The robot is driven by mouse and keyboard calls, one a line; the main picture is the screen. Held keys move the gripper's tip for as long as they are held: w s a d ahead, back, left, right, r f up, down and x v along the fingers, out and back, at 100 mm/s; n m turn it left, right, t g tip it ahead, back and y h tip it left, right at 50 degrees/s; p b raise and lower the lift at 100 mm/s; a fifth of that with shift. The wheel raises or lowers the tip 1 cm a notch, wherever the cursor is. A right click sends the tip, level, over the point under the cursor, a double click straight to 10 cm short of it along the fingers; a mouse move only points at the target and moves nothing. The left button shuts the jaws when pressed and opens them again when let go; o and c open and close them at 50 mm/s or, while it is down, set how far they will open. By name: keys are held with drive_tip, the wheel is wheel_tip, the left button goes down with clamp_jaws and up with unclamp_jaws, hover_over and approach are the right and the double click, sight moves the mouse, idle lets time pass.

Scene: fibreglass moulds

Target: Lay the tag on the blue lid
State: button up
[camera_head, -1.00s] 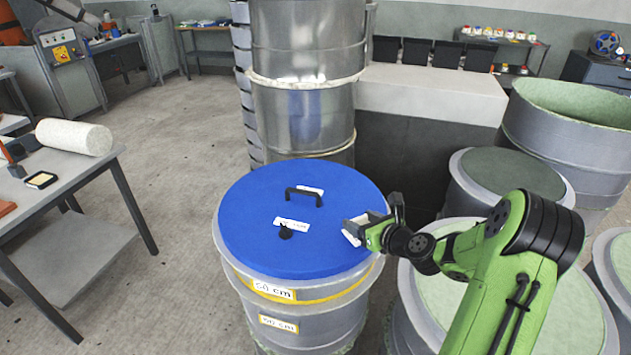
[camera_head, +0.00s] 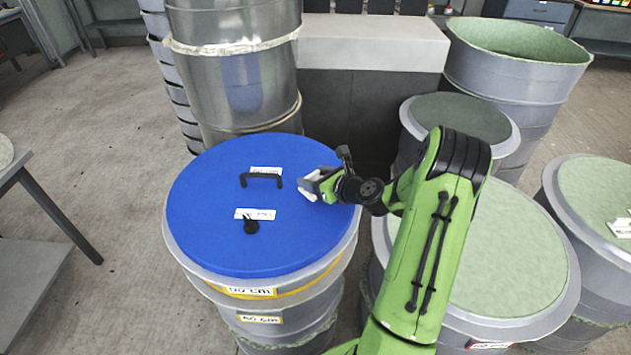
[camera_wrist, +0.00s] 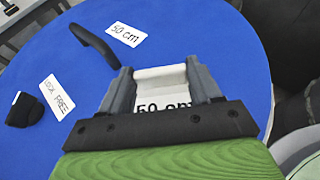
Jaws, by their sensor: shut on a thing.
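The blue lid (camera_head: 205,190) lies on a grey drum, with a black bar handle (camera_head: 261,176) and a black knob (camera_head: 251,227). Two white labels lie on it: one behind the handle, reading "50 cm" (camera_wrist: 126,34) in the wrist view, and one beside the knob, reading partly "FREE" (camera_wrist: 57,97). My gripper (camera_head: 318,184) is over the lid's right part, shut on a white tag (camera_wrist: 161,78). The wrist view shows the tag between the fingers, partly reading "50 cm", its lower part hidden by the gripper. I cannot tell whether it touches the lid.
Several grey moulds with pale green tops, including a large one (camera_head: 510,255), stand right of the lid. A tall metal cylinder (camera_head: 235,90) stands behind it. A table (camera_head: 25,180) is at the left. The lid's left part is bare.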

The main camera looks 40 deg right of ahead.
drive_tip(key=o, duration=1.6)
drive_tip(key=shift+f, duration=0.15)
drive_tip(key=shift+c, duration=0.2)
drive_tip(key=shift+s, duration=0.1)
